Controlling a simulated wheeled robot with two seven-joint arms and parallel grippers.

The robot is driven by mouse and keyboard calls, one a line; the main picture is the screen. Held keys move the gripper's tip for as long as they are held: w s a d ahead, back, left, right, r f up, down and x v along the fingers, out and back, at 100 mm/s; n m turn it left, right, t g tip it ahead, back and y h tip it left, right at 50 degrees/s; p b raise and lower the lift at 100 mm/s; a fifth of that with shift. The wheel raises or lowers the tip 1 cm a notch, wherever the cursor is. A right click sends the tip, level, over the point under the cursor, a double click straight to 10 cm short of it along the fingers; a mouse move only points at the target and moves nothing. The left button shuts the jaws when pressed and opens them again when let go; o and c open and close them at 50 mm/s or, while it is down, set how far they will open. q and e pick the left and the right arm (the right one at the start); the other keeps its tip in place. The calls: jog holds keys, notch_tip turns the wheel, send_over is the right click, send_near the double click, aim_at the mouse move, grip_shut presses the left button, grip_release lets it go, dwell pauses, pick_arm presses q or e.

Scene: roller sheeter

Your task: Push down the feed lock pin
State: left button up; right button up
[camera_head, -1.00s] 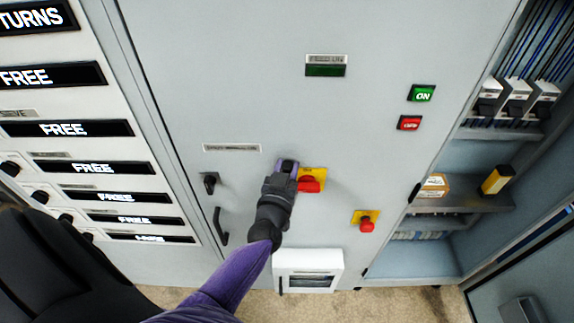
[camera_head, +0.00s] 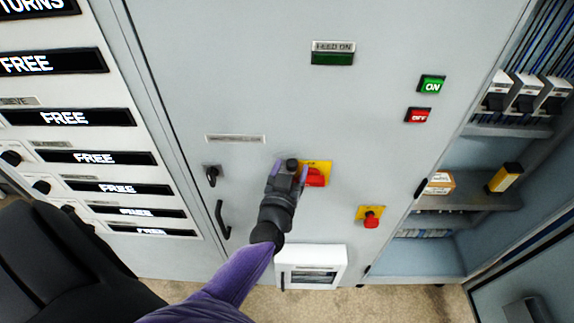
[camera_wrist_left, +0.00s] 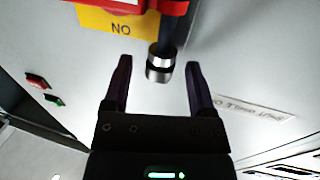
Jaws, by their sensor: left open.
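The feed lock pin, a dark shaft with a silver collar (camera_wrist_left: 158,66), stands out beside the red rotary handle in the left wrist view. Its black top (camera_head: 292,164) shows in the head view, just left of the yellow plate (camera_head: 326,165) that carries the red handle (camera_head: 316,178). My left gripper (camera_head: 290,171) is open, with purple-tipped fingers on either side of the pin. In the left wrist view the fingers (camera_wrist_left: 159,78) are apart, with visible gaps to the pin. My right gripper is not in view.
A green ON button (camera_head: 432,85) and a red OFF button (camera_head: 419,115) sit to the right on the grey panel. A red stop button (camera_head: 371,219) on yellow is lower right. A black door handle (camera_head: 221,220) is at left; a white box (camera_head: 311,266) is below.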

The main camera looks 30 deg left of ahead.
pick_arm(q)
jog(key=v, duration=0.9)
jog(key=shift+s, duration=0.25)
jog(key=shift+f, duration=0.1)
